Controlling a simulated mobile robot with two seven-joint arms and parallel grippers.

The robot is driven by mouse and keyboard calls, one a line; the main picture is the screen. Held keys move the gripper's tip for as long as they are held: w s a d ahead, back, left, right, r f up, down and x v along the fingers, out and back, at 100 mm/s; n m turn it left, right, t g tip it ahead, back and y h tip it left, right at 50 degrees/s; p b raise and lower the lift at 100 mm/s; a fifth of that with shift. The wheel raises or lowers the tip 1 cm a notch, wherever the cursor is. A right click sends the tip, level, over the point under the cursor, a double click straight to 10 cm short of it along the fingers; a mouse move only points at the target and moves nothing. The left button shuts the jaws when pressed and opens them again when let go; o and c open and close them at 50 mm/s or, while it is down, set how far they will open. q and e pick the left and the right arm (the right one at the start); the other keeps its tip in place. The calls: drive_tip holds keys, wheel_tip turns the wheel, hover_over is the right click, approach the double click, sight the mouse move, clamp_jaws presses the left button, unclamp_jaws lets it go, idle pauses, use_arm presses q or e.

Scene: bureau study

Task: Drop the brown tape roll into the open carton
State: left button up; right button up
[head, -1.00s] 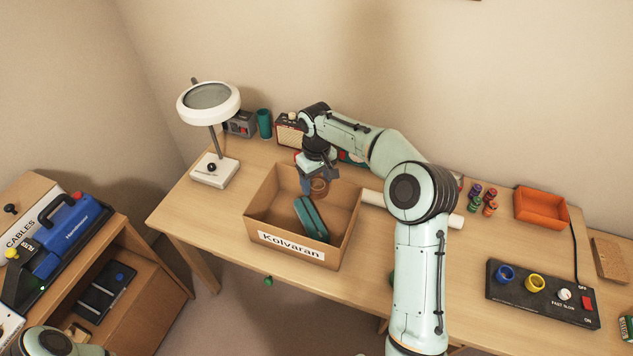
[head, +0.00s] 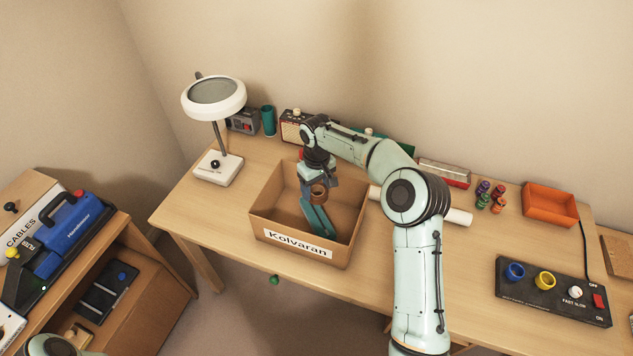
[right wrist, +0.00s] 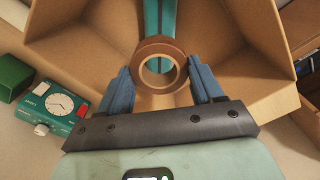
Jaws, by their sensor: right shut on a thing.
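The brown tape roll (head: 319,192) is between the fingers of my right gripper (head: 317,187), inside the outline of the open carton (head: 268,224). In the right wrist view the roll (right wrist: 160,66) sits upright to the camera between two blue fingers (right wrist: 163,84), its hole showing. The carton (right wrist: 100,28) surrounds it, labelled "Kolvaran". A teal case (head: 318,219) lies in the carton, partly behind the roll. I cannot tell whether the roll touches the case. My left gripper is out of view.
A magnifier lamp (head: 213,97) stands left of the carton. A white roll (head: 455,216) lies to its right. A radio (head: 294,126) and a teal clock device (right wrist: 56,104) stand behind. An orange tray (head: 549,204) and a black control box (head: 553,290) are farther right.

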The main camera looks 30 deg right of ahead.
drive_tip(key=shift+w, duration=0.1)
drive_tip(key=o, duration=1.1)
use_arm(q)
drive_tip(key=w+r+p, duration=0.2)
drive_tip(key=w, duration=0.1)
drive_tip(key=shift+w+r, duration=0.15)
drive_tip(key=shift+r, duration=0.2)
use_arm(e)
wheel_tip(320, 180, up, 13)
drive_tip(key=shift+r, duration=0.2)
drive_tip(key=shift+f, duration=0.1)
